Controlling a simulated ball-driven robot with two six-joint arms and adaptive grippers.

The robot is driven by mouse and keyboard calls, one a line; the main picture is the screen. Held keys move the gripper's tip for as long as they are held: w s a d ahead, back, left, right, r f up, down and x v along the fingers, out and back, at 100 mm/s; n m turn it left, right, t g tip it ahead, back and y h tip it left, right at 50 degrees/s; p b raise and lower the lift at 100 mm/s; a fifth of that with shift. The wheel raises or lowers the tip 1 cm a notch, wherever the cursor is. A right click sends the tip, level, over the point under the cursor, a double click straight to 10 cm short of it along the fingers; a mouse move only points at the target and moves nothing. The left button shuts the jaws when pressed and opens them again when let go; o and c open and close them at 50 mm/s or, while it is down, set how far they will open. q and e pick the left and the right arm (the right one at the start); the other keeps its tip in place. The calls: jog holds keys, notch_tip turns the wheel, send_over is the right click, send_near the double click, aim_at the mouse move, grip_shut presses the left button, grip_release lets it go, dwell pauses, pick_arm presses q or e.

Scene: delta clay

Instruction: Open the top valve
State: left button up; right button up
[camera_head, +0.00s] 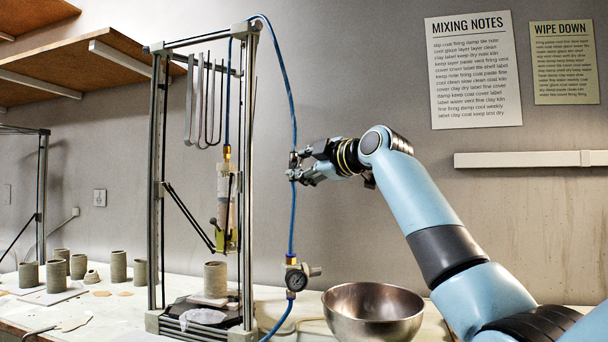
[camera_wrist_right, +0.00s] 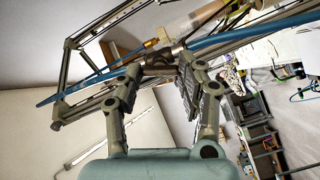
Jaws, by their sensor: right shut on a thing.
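A blue hose (camera_head: 293,100) runs over the top of the printer frame and down its right side to a round gauge (camera_head: 296,279) with a side knob. My right gripper (camera_head: 297,166) reaches in from the right and meets the hose partway up. In the right wrist view its fingers (camera_wrist_right: 163,67) are shut on a small grey valve (camera_wrist_right: 160,57) at the blue hose (camera_wrist_right: 215,42). The fingertips partly hide the valve, so I cannot tell how its handle is turned. My left gripper is not in view.
The printer's upright frame (camera_head: 157,190) stands just left of my gripper, with a clay syringe (camera_head: 225,185) and a clay cylinder (camera_head: 215,279) inside. A metal bowl (camera_head: 372,312) sits below my right arm. Clay pots (camera_head: 118,266) stand at the left.

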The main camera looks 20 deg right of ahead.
jog(key=shift+f+n+g+b, duration=0.1)
jog(key=shift+n+g+b, duration=0.4)
jog(key=shift+n, duration=1.5)
jog(key=o, duration=1.2)
jog(key=shift+c, duration=0.2)
jog(key=shift+s, duration=0.1)
jog(key=f+v, duration=0.1)
jog(key=v, duration=1)
jog(key=shift+s+r, duration=0.3)
jog(key=shift+s, duration=0.1)
jog(key=shift+d, duration=0.15)
